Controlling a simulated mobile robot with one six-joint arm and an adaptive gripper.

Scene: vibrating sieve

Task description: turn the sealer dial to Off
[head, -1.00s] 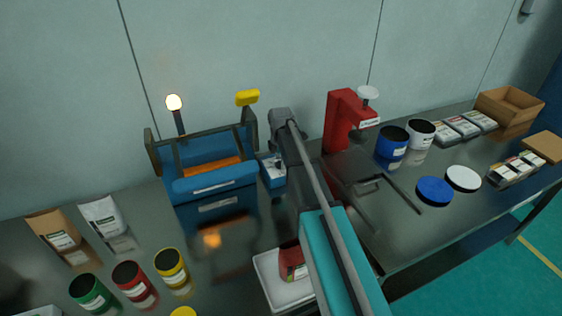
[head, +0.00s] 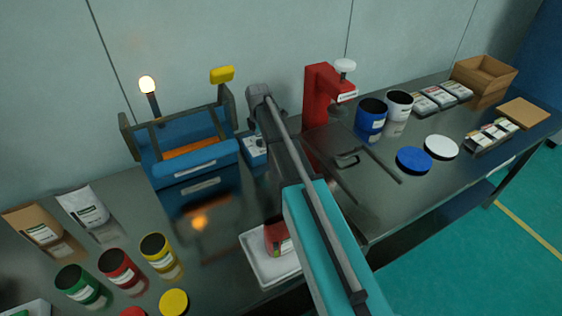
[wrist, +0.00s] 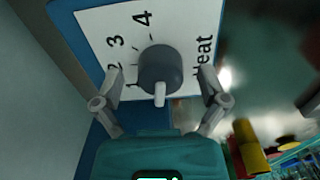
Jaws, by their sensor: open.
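The sealer dial (wrist: 160,65) is a dark grey round knob with a white pointer, seen close in the wrist view. Its pointer aims toward the bottom of the picture. It sits on a white panel (wrist: 100,25) marked 2, 3, 4 and "Heat"; no "Off" mark is readable. My gripper (wrist: 160,76) is open, with one finger on each side of the dial; I cannot tell whether they touch it. In the head view the small blue control box (head: 253,152) stands partly behind my arm, which hides my fingers.
A red press (head: 318,95) stands right. A white tray (head: 257,272) lies below my arm. Several cans and pouches stand at the left.

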